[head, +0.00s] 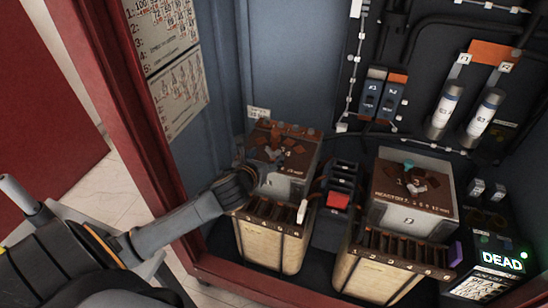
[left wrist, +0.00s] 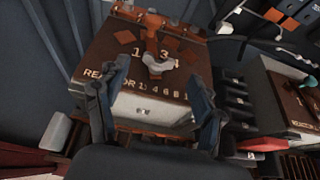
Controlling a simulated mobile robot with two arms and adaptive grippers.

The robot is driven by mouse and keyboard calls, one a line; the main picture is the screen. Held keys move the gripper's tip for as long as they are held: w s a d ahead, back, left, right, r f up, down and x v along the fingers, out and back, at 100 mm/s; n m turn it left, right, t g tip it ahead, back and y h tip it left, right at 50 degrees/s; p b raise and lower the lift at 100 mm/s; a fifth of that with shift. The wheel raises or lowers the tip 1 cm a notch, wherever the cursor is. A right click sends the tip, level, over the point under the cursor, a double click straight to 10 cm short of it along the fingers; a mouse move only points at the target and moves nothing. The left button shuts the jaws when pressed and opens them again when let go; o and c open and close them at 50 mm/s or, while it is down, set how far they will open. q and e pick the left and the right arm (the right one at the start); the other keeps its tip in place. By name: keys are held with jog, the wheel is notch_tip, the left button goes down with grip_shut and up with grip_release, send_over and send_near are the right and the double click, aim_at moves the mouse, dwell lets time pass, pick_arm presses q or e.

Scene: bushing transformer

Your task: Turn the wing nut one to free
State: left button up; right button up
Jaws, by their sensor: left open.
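A grey wing nut (head: 272,155) sits on the brown top of the left reactor block (head: 290,182), by an orange-brown metal strip. It shows larger in the left wrist view (left wrist: 157,66), near the top centre. My left gripper (head: 246,178) is at the left front side of that block in the head view. In the left wrist view my left gripper (left wrist: 161,80) is open, with its two fingers apart and nothing between them. The wing nut appears just beyond the fingertips, between their lines. I cannot tell the exact gap. My right gripper is in neither view.
A second reactor block (head: 412,210) with similar hardware stands to the right. Between the blocks is a black terminal strip with a red piece (head: 338,200). A lit "DEAD" display (head: 502,261) is at the lower right. The red cabinet frame (head: 150,120) borders the left.

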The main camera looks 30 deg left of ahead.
aim_at(273, 150)
pick_arm(q)
jog(key=b+x, duration=0.3)
jog(key=x, duration=0.2)
jog(key=shift+f, duration=0.15)
jog(key=shift+b+x, duration=0.6)
jog(key=shift+x, duration=0.25)
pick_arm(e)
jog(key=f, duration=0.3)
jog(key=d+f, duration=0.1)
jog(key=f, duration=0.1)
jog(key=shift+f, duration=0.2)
pick_arm(q)
jog(key=shift+r, duration=0.2)
jog(key=c, duration=1.2)
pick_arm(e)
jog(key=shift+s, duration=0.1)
